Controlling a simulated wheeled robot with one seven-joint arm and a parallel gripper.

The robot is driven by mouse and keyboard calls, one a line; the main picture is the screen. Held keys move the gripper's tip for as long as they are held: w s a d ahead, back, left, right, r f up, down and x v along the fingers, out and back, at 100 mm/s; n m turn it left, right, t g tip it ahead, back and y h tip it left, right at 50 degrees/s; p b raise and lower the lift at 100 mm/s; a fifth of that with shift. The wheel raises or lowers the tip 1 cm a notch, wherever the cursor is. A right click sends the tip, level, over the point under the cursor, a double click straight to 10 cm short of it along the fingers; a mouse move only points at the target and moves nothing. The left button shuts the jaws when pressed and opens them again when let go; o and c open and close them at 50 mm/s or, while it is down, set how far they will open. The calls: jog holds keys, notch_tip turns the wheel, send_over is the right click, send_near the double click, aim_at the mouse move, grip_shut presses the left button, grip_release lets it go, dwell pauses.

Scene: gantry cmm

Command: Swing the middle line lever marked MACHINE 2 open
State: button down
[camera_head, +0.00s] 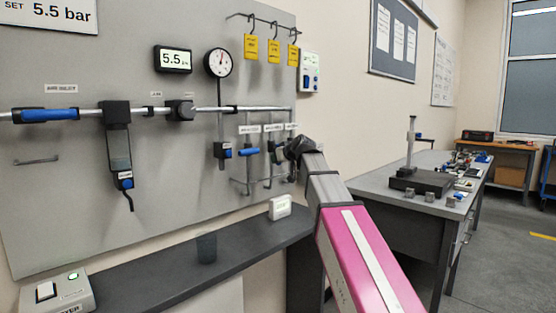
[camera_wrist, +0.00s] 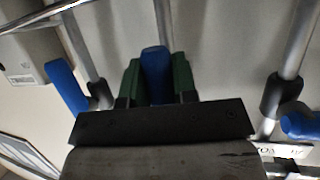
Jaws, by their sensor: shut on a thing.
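Three vertical drop lines with small white labels hang at the right of the wall panel in the head view; the middle label (camera_head: 274,128) is too small to read surely. My gripper (camera_wrist: 156,68) has its green fingers on both sides of a blue lever handle (camera_wrist: 155,78), shut on it. This is the middle handle of three in the wrist view, in front of its grey pipe (camera_wrist: 163,20). The handle's pivot is hidden behind my gripper. In the head view my gripper (camera_head: 289,150) is at the drop lines and partly covers the right one.
The left line's blue lever (camera_head: 249,152) lies crosswise; it shows at the wrist view's right edge (camera_wrist: 302,125). Another blue handle (camera_wrist: 66,86) stands tilted on the other side, close to my fingers. Yellow tags (camera_head: 274,52) hang above. A grey shelf (camera_head: 165,268) runs below.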

jog(key=c, duration=0.9)
grip_release()
jog(key=v, duration=1)
jog(key=shift+s+d+r, duration=0.15)
jog(key=shift+s, duration=0.2)
